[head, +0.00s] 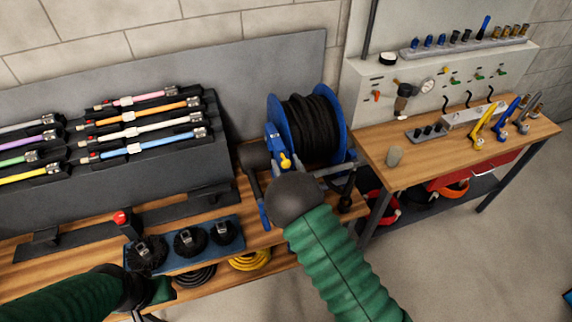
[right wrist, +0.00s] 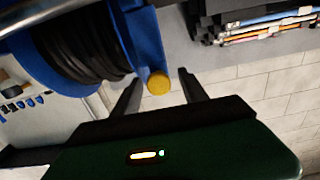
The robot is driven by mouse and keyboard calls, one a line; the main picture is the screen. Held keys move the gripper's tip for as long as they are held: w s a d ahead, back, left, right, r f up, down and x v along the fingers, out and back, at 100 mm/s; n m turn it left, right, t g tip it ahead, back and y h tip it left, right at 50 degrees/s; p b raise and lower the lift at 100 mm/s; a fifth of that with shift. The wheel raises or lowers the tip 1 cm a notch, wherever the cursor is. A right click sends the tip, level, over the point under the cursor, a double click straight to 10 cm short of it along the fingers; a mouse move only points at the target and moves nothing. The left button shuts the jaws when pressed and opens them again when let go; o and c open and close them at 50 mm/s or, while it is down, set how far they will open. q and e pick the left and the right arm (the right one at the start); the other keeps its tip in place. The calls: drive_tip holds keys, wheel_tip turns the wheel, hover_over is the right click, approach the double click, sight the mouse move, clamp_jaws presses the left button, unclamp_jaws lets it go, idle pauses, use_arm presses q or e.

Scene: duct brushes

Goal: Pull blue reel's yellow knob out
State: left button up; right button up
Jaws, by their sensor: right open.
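The blue reel (head: 347,115) with its coil of black hose (head: 312,125) stands at the back of the wooden bench. Its yellow knob (head: 286,160) shows on the near left side, just beyond my right wrist. In the right wrist view, the yellow knob (right wrist: 158,83) shows between the two spread fingers of my right gripper (right wrist: 160,76), which is open. I cannot tell whether a finger touches the knob. In the head view the right fingers are mostly hidden by the wrist. My left gripper (head: 146,308) is at the lower left edge, its fingers unclear.
Three black round brushes (head: 190,241) sit on a blue tray left of my right arm. A rack (head: 60,205) of coloured rods stands behind them. A second bench (head: 440,160) with tools is on the right. Bare floor (head: 470,260) is at lower right.

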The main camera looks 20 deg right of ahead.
drive_tip(key=shift+s, duration=0.25)
drive_tip(key=s, duration=1.6)
drive_tip(key=shift+s+d, duration=0.15)
drive_tip(key=shift+d, duration=0.1)
